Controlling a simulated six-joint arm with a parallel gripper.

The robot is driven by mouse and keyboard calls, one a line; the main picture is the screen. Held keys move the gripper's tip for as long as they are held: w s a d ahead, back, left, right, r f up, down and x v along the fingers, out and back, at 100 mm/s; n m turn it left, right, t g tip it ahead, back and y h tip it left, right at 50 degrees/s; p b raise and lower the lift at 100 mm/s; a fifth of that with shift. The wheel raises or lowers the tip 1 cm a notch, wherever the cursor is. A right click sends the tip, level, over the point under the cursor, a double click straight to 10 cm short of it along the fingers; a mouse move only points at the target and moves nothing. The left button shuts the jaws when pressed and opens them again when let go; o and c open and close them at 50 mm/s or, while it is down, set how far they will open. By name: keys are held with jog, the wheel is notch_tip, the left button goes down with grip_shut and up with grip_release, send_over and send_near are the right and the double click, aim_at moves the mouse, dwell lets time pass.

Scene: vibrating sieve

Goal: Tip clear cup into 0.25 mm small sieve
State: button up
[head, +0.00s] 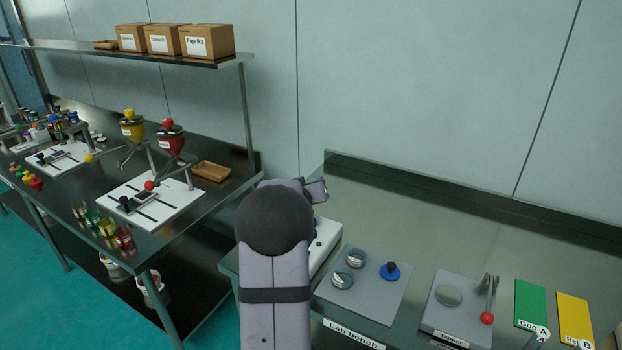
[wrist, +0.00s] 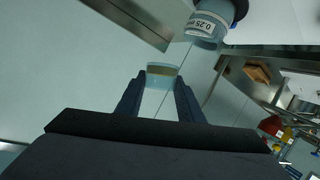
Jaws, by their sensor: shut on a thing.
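My gripper (wrist: 160,88) is shut on the clear cup (wrist: 161,70), which sits between the fingertips in the wrist view. A brownish band shows inside the cup. The small sieve (wrist: 203,29), bluish with a white label reading 0.25, is at the top right of the wrist view. It is apart from the cup in the picture, up and to the right. The wrist view is strongly tilted, so I cannot tell how far the cup is tipped. In the head view, my arm hides the cup and the sieve.
A white machine (head: 326,242) stands partly behind my arm on the lab bench. To its right are a grey board (head: 375,301) with metal discs and a blue knob (head: 390,271), then a press with a red-balled lever (head: 486,318). A green card (head: 531,303) and yellow card (head: 575,318) lie farther right.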

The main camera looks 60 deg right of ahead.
notch_tip(320, 180, down, 2)
jog(key=n+g+h, duration=0.1)
jog(key=n, duration=0.1)
jog(key=shift+w+n, duration=0.15)
jog(key=shift+n, duration=0.15)
jog(key=shift+w+a+f+n+g+h+b, duration=0.15)
jog(key=shift+f+n+g+h+b, duration=0.2)
jog(key=shift+n+h, duration=0.45)
jog(key=n+b, duration=0.1)
jog(key=n, duration=0.1)
jog(key=n+h+b, duration=0.1)
jog(key=shift+w+a+f+n, duration=0.15)
jog(key=shift+w+f+n, duration=0.05)
jog(key=shift+f+n, duration=0.2)
jog(key=n, duration=0.1)
jog(key=n+h+b, duration=0.1)
jog(key=shift+w+a+f+n, duration=0.15)
jog(key=shift+w+n, duration=0.1)
jog(key=shift+n, duration=0.15)
jog(key=shift+w+a+r+n+h+b, duration=0.15)
jog(key=shift+n+h+b, duration=0.2)
jog(key=shift+n, duration=0.4)
jog(key=shift+w+r+n+h+b, duration=0.1)
jog(key=shift+n+h+b, duration=0.2)
jog(key=shift+n, duration=0.45)
jog(key=shift+r+m+p, duration=0.2)
jog(key=shift+m+p, duration=0.2)
jog(key=shift+p, duration=0.95)
